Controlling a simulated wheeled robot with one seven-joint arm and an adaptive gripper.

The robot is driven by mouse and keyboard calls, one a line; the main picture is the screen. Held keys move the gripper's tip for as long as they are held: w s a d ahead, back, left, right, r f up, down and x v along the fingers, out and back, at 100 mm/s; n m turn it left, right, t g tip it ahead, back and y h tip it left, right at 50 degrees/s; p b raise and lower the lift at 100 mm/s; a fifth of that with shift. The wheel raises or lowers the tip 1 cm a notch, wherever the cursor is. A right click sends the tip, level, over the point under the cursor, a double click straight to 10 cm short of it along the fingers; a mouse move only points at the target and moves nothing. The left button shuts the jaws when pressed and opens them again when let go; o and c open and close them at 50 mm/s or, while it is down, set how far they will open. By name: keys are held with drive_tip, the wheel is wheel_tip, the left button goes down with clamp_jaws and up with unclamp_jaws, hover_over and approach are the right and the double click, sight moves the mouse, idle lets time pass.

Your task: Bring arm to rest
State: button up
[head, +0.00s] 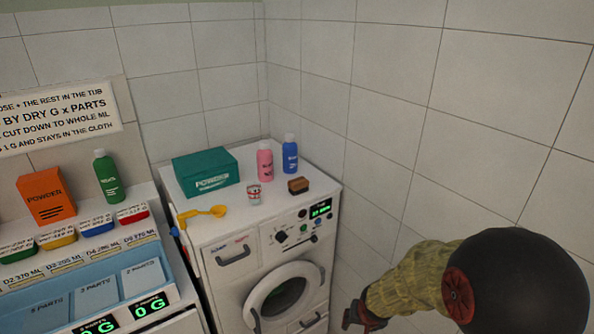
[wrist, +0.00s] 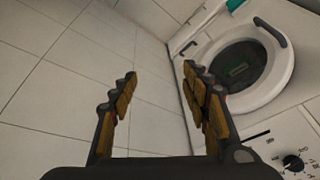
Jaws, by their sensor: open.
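My arm comes in at the lower right of the head view. My gripper (head: 362,317) hangs low there, to the right of the washing machine (head: 248,238), partly cut off by the bottom edge of the frame. In the wrist view my gripper (wrist: 160,90) shows two fingers set well apart, with nothing between them. Behind the fingers are the tiled wall and, at the right, the machine's round door (wrist: 240,70). My gripper appears apart from the machine, though the exact gap is hard to tell.
On the machine stand a green powder box (head: 206,172), pink bottle (head: 265,161), blue bottle (head: 290,154), small cup (head: 254,195), brown block (head: 298,185) and yellow scoop (head: 203,214). A counter with an orange powder box (head: 47,198) is left. Tiled wall (head: 400,120) bounds the right.

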drive_tip(key=s+r+n, duration=0.1)
drive_tip(key=s+r, duration=1.1)
drive_tip(key=r, duration=0.3)
drive_tip(key=s+r+n+t, duration=0.1)
drive_tip(key=s+r, duration=1.1)
drive_tip(key=r, duration=0.2)
drive_tip(key=shift+d+r+n, duration=0.25)
drive_tip(key=shift+r+n, duration=0.1)
drive_tip(key=shift+n, duration=0.05)
drive_tip(key=shift+w, duration=0.15)
